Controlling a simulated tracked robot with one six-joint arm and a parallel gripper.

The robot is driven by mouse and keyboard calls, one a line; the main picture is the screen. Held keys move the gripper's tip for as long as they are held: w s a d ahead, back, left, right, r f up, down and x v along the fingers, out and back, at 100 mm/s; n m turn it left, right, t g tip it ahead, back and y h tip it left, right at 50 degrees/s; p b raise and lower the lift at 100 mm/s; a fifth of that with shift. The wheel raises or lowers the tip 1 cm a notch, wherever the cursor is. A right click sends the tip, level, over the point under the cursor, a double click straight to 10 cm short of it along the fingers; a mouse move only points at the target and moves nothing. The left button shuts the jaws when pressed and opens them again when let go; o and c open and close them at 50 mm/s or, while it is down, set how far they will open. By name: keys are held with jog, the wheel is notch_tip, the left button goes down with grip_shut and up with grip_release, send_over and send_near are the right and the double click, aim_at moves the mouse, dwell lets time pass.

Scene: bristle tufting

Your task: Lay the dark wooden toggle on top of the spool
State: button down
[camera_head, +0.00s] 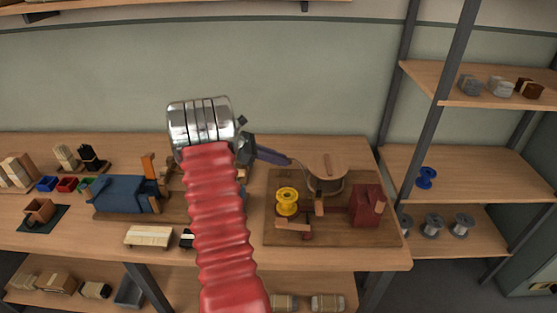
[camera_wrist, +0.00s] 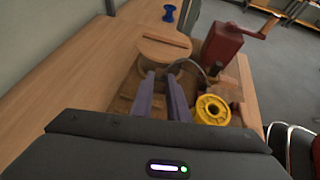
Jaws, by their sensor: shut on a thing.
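A yellow spool (camera_head: 287,201) stands on the brown board of the bench. It also shows in the wrist view (camera_wrist: 213,109), to the right of the fingers. My gripper (camera_head: 289,160) is above the bench, up and beside the spool and left of a round wooden disc. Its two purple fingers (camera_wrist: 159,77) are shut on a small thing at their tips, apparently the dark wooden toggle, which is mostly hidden. A thin grey wire (camera_wrist: 186,61) curves from near the fingertips. My gripper is clear of the spool.
The round wooden disc (camera_head: 327,165) with a bar across it stands behind the spool. A dark red block (camera_head: 367,206) with a crank stands at the right of the board (camera_head: 345,237). A blue clamp-like thing (camera_head: 128,194) lies left. Shelves stand at right.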

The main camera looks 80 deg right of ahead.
jog(key=shift+r, duration=0.2)
jog(key=s+a+r, duration=0.1)
jog(key=a, duration=0.2)
jog(key=s+a+r+m+y, duration=0.1)
jog(key=a, duration=0.3)
jog(key=s+a+r+m+y, duration=0.1)
jog(key=a, duration=0.2)
jog(key=shift+s+a+g, duration=0.15)
jog(key=shift+s+g, duration=0.15)
jog(key=shift+s, duration=0.05)
jog(key=shift+f, duration=1.95)
jog(key=shift+f, duration=0.45)
